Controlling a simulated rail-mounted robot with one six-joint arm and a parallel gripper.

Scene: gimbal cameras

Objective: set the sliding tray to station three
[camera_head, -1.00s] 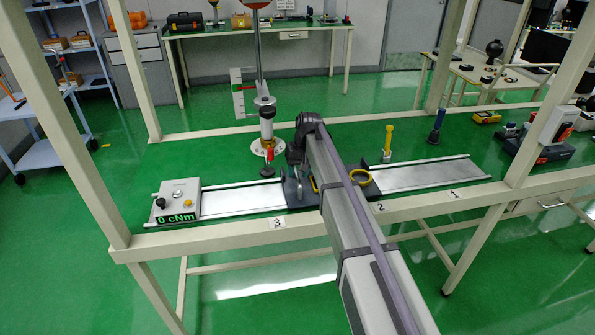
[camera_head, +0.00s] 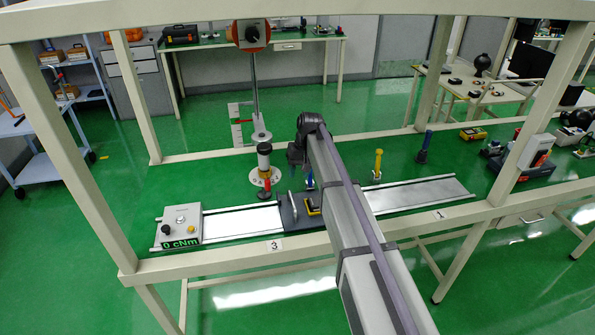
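The dark sliding tray (camera_head: 288,222) sits on the metal rail. Its left end is close to label 3 (camera_head: 274,245). A grey upright handle (camera_head: 293,206) stands at that end, with a yellow-rimmed item (camera_head: 312,207) beside it. My arm hides the tray's right part. My gripper (camera_head: 297,158) is the dark end of my arm, above and behind the tray, apart from the handle in the picture. Its fingers cannot be made out. Label 1 (camera_head: 438,215) is farther right; label 2 is not visible.
A control box (camera_head: 181,223) reading "0 cNm" is at the rail's left end. Yellow (camera_head: 377,165) and blue (camera_head: 423,147) tools stand behind on the right. Bare rail (camera_head: 420,195) lies right of my arm.

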